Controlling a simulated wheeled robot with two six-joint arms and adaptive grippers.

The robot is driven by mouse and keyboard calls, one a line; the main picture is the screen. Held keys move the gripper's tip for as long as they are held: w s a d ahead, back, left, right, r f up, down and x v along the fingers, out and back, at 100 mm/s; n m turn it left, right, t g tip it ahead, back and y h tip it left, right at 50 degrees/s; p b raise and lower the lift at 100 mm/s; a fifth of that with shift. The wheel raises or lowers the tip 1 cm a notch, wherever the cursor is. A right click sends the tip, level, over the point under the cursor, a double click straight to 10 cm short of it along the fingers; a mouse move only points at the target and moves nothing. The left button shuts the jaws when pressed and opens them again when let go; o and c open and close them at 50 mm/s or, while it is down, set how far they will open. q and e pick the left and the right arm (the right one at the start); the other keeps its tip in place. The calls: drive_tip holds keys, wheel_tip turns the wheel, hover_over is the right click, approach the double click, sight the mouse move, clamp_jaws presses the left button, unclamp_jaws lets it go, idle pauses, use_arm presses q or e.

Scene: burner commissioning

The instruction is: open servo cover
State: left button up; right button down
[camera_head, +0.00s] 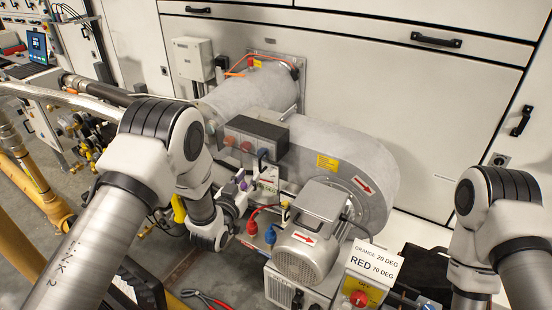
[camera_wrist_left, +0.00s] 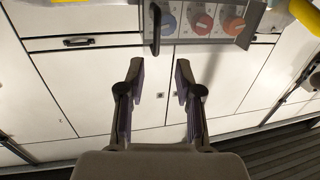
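A dark servo box (camera_head: 256,133) sits on the burner's side, with orange, red and blue dials on its front. I cannot tell for sure which part is its cover. In the left wrist view, the grey dial panel (camera_wrist_left: 188,12) shows at the top, with a dark upright handle (camera_wrist_left: 155,28) at its left end. My left gripper (camera_head: 243,187) is just below and in front of the box. In the left wrist view its two fingers (camera_wrist_left: 157,82) stand apart with nothing between them, apart from the handle. My right arm enters at the right; its gripper is out of view.
The burner's grey blower housing (camera_head: 345,160) and motor (camera_head: 303,255) lie right of my left gripper. A sign (camera_head: 373,266) reads orange 20 deg, red 70 deg. Red-handled pliers (camera_head: 205,298) lie on the floor. Yellow pipes (camera_head: 35,185) run at the left.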

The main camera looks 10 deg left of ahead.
sight(259, 160)
use_arm(q)
drive_tip(key=w, duration=0.2)
drive_tip(key=w+d, duration=0.1)
drive_tip(key=w, duration=0.2)
drive_tip(key=w+d+b, duration=0.1)
drive_tip(key=w, duration=0.2)
drive_tip(key=shift+r, duration=0.35)
drive_tip(key=shift+c, duration=0.4)
clamp_jaws()
